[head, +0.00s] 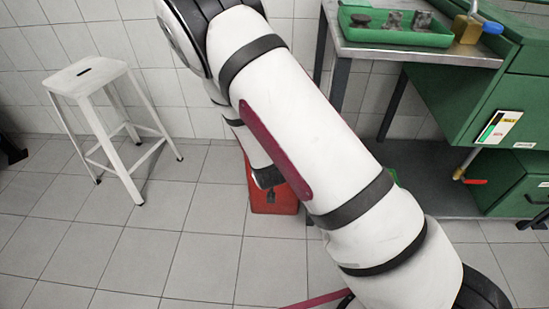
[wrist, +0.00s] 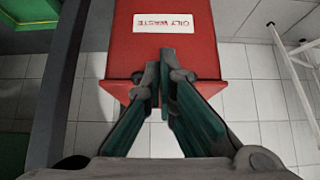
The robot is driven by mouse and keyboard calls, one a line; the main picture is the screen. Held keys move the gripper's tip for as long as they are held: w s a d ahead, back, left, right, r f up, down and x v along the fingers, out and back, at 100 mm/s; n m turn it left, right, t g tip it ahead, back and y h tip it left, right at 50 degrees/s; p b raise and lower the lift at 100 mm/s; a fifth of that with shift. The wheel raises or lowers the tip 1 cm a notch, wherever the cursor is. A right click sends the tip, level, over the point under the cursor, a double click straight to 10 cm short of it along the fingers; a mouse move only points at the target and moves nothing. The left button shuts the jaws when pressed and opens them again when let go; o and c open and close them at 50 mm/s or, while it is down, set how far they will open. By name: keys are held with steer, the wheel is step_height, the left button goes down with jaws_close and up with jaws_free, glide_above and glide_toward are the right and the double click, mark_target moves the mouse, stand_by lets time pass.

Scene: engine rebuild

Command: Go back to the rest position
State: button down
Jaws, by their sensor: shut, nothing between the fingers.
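My gripper (wrist: 161,92) shows in the wrist view with its two fingers close together at the tips and nothing between them. In that view the fingertips overlap the near edge of a red bin (wrist: 178,60) with a white "OILY WASTE" label (wrist: 174,25); I cannot tell whether they touch it. In the head view my arm crosses the middle of the picture, and the red bin (head: 270,198) stands on the floor, partly hidden behind it. My gripper is hidden in the head view.
A white stool (head: 85,75) stands at the left. A metal table (head: 410,50) at the upper right bears a green tray (head: 395,36) with several dark parts. A green machine (head: 500,100) stands at the right. The tiled floor at lower left is clear.

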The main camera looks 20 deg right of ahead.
steer(key=s+a+r+g+y, duration=0.1)
steer(key=s+r, duration=0.3)
steer(key=r, duration=0.4)
steer(key=s+r+n+g+y, duration=0.1)
steer(key=s+r+g, duration=0.1)
steer(key=s+r, duration=0.4)
steer(key=s+a+r+g+y, duration=0.1)
steer(key=s+r, duration=0.2)
steer(key=r, duration=0.6)
steer(key=s+d+r+n+g, duration=0.1)
steer(key=s+d+r+g, duration=0.15)
steer(key=s+r, duration=0.7)
steer(key=s+d+r+n+g, duration=0.1)
steer(key=s+d+r+n, duration=0.15)
steer(key=s, duration=1.45)
step_height(320, 180, up, 28)
steer(key=d+t+p, duration=0.1)
steer(key=t+p, duration=0.3)
steer(key=p, duration=2.2)
steer(key=shift+d+r+m+h, duration=0.2)
steer(key=shift+d+m+h, duration=0.1)
steer(key=shift+m, duration=0.15)
steer(key=shift+d, duration=0.1)
